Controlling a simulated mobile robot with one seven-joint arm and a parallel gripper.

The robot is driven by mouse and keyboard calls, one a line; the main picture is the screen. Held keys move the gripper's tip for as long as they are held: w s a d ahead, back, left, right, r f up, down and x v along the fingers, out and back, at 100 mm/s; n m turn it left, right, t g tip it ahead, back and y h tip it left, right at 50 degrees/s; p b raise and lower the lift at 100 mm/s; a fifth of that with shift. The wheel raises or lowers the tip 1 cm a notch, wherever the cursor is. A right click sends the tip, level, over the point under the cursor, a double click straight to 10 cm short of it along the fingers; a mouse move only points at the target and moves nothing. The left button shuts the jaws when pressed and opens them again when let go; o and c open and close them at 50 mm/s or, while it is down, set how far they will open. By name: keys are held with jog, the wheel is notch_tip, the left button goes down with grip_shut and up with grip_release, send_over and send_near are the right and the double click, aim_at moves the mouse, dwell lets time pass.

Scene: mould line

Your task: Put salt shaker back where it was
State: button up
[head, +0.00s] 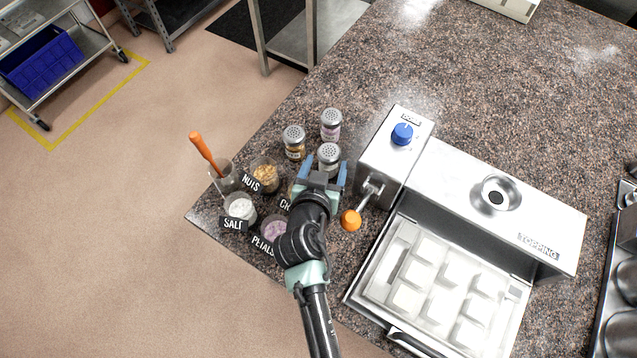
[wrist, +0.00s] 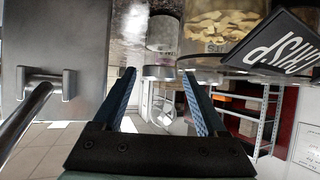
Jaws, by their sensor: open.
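A salt shaker (head: 329,156) with a pale body and perforated metal lid stands upright on the speckled counter, left of the machine. My gripper (head: 326,168) is open, its blue fingers on either side of this shaker, with clear space showing between them. In the wrist view, which looks upside down, a metal-lidded jar, seemingly this shaker (wrist: 162,35), shows between and beyond the open fingers (wrist: 160,82). Whether the fingers touch it cannot be told. Its lower part is partly hidden by my gripper in the head view.
Two other shakers, brown-filled (head: 293,143) and pink-filled (head: 331,125), stand close behind. Jars of nuts (head: 264,173), salt (head: 240,208) and petals (head: 273,230) stand left of my arm. The topping machine (head: 500,205) and its orange-knobbed lever (head: 351,220) are close on the right.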

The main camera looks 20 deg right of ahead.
jog(key=b+v, duration=0.1)
jog(key=v, duration=0.8)
jog(key=w+a+r+n+t+y, duration=0.1)
jog(key=w+a+r+t, duration=0.15)
jog(key=r, duration=0.75)
jog(key=w+a+r+t, duration=0.1)
jog(key=w+r+t, duration=0.25)
jog(key=r, duration=0.65)
jog(key=w+a+r+n+t+y, duration=0.15)
jog(key=w+r, duration=0.25)
jog(key=r, duration=0.6)
jog(key=s+a+r+n+t+y, duration=0.1)
jog(key=s+r+t, duration=0.2)
jog(key=r, duration=0.6)
jog(key=s+a+r+n+t+y, duration=0.1)
jog(key=s+a+r+t, duration=0.1)
jog(key=r, duration=0.8)
jog(key=s+a+r+n+t+y, duration=0.2)
jog(key=s+r+t, duration=0.2)
jog(key=r, duration=0.5)
jog(key=shift+s+r, duration=0.3)
jog(key=shift+s, duration=0.95)
jog(key=shift+t, duration=0.25)
jog(key=shift+c, duration=0.2)
